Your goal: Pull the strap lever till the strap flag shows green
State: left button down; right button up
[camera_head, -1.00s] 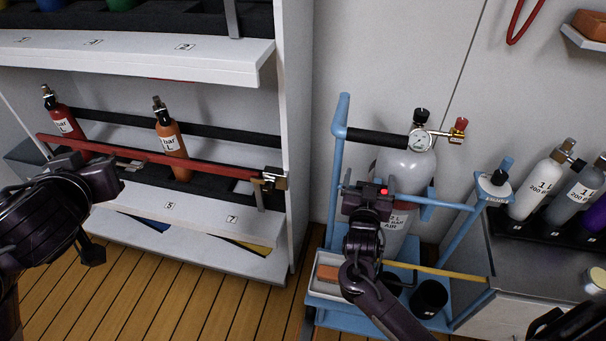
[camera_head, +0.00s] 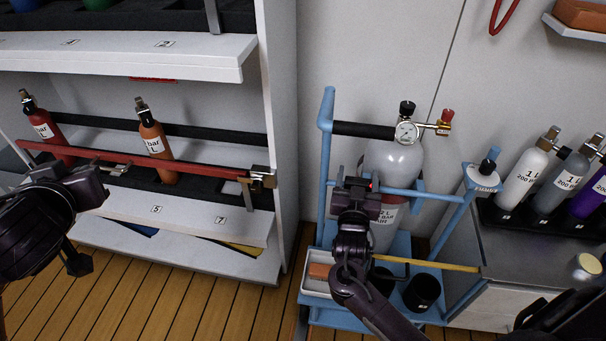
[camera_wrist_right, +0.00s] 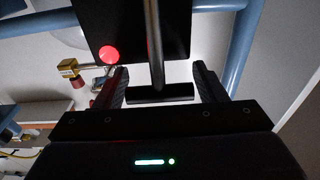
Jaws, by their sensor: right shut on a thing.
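A grey-white cylinder (camera_head: 391,163) stands in a blue trolley (camera_head: 326,125). My right gripper (camera_head: 357,186) is in front of it. In the right wrist view, the gripper (camera_wrist_right: 162,88) is shut on the strap lever (camera_wrist_right: 160,95), a dark T-shaped handle on a rod, with a finger at each end of its crossbar. The round strap flag (camera_wrist_right: 109,53) shows red on a black box beside the rod. In the head view only a small red spot of it shows behind the gripper. My left gripper (camera_head: 92,184) is by the shelf's red bar; its fingers are unclear.
A shelf rack (camera_head: 278,130) with red and orange bottles stands left. A counter (camera_head: 520,255) with several small bottles is at right. A yellow rod (camera_head: 430,263) and a black cup (camera_head: 422,291) are low on the trolley. Wooden floor is clear between rack and trolley.

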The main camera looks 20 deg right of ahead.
jog(key=shift+s+a+f+t+h+b, duration=0.35)
jog(key=shift+s+t+h+b, duration=0.55)
jog(key=shift+b, duration=1.05)
jog(key=shift+s+a+f+t+h+b, duration=0.2)
jog(key=shift+s+a+t+h+b, duration=0.25)
jog(key=shift+t+b, duration=1.2)
jog(key=shift+s+a+f+t+h+b, duration=0.35)
jog(key=shift+s+t+h+b, duration=0.35)
jog(key=shift+b, duration=1.6)
jog(key=shift+w+r, duration=0.1)
jog(key=o, duration=1.4)
notch_tip(320, 180, up, 20)
jog(key=p, duration=0.6)
